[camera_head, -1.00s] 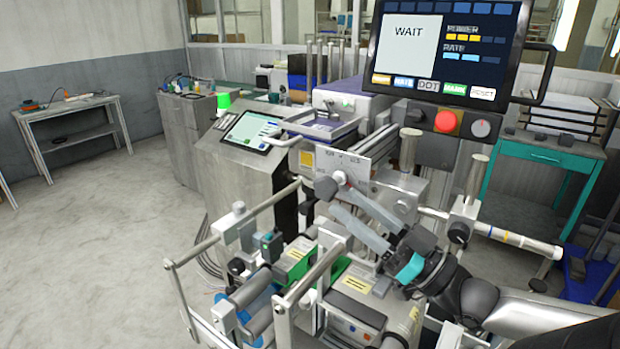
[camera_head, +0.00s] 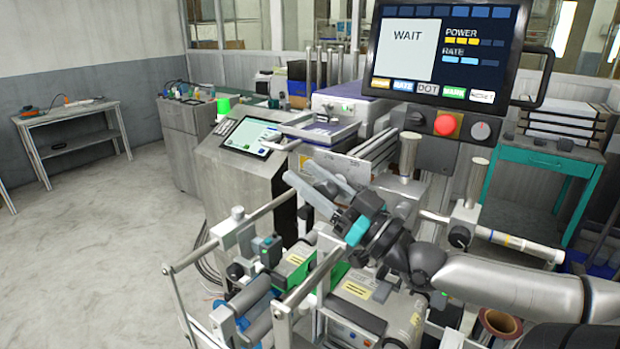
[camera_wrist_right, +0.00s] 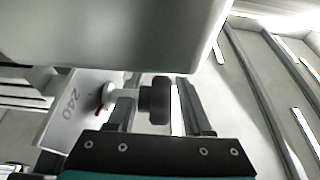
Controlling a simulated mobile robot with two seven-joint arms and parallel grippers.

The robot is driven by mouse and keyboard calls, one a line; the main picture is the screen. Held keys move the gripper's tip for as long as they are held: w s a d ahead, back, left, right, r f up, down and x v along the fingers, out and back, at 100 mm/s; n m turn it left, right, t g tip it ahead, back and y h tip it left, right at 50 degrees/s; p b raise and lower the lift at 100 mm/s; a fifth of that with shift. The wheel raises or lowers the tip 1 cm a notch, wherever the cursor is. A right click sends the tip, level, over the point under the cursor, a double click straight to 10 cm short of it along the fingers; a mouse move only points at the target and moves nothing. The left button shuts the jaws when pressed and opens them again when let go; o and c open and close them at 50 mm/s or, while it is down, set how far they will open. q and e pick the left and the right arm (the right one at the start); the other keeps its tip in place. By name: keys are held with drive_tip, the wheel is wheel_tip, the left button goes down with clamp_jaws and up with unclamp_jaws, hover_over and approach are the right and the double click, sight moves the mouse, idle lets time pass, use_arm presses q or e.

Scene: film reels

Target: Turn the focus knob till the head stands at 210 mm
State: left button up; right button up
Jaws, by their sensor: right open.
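My right gripper (camera_head: 303,176) is open in the head view, its fingers pointing up and left in front of the scale plate (camera_head: 350,166). The fingers and wrist hide the knob and pointer there. In the right wrist view, a dark round knob (camera_wrist_right: 158,100) on a pale shaft appears between the two open fingers (camera_wrist_right: 160,98), with gaps on both sides. I cannot tell its depth relative to the fingertips. The exact reading cannot be told. My left gripper is not in view.
A monitor (camera_head: 440,50) reading WAIT hangs above, with a red button (camera_head: 444,124) below it. A large pale housing (camera_wrist_right: 110,35) fills the top of the wrist view. Metal rails (camera_head: 310,285) and posts stand close under my right gripper. Open floor (camera_head: 100,230) lies left.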

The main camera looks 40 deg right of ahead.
drive_tip(key=shift+f, duration=0.1)
clamp_jaws()
idle(0.3)
